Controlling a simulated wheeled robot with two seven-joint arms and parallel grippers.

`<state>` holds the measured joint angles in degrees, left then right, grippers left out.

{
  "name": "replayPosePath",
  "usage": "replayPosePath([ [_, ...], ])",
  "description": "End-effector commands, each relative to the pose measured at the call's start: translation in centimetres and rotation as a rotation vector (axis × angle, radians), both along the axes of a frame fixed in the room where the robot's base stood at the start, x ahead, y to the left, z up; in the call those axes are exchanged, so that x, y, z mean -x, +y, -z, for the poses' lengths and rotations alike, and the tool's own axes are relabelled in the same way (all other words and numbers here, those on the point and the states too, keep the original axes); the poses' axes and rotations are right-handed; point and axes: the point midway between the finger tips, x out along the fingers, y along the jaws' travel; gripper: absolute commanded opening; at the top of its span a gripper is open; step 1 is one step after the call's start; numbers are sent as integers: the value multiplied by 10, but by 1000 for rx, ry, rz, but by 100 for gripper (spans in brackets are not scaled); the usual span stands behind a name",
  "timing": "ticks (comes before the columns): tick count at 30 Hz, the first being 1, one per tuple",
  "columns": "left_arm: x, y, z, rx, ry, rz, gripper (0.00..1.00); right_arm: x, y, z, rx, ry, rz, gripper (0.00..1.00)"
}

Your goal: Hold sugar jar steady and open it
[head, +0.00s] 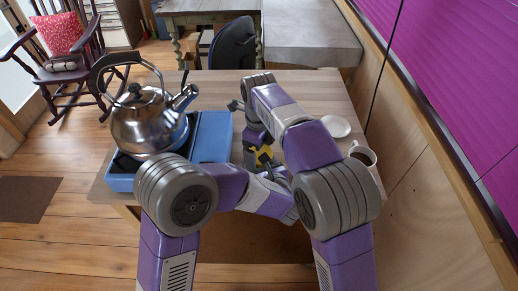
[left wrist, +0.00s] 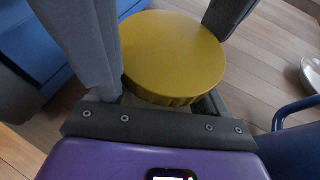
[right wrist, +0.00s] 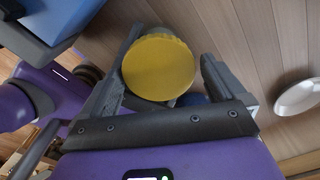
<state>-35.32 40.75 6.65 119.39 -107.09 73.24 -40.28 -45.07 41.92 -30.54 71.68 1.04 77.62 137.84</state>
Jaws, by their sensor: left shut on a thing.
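The lid looks seated on the jar. My left gripper (head: 267,168) is low beside the jar and shut on it; the lid (left wrist: 173,55) fills the space between its fingers in the left wrist view. My right gripper (head: 258,150) reaches down from above. In the right wrist view the lid (right wrist: 158,67) lies between its open fingers, close to the left finger and apart from the right one.
A steel kettle (head: 145,118) sits on a blue stove (head: 212,137) to the left. A white plate (head: 336,127) and a white mug (head: 364,155) are on the right. A dark blue rounded object (left wrist: 292,128) is close by in the left wrist view. The table's far part is clear.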

Motion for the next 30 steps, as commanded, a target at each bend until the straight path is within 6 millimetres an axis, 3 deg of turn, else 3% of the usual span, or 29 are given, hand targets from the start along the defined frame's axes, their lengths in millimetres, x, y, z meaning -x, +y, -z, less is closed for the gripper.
replayPosePath([
  [4,-1,0,0,0,0,1,0,1,1,-7,-1,3,-2,100],
  [12,0,0,0,0,0,0,0,1,1,-41,-1,2,-1,100],
  [16,0,0,0,0,0,0,0,1,1,-46,0,2,5,100],
  [26,0,0,0,0,0,0,0,0,1,-75,1,2,260,100],
  [30,0,0,0,0,0,0,0,1,1,-72,1,5,298,100],
])
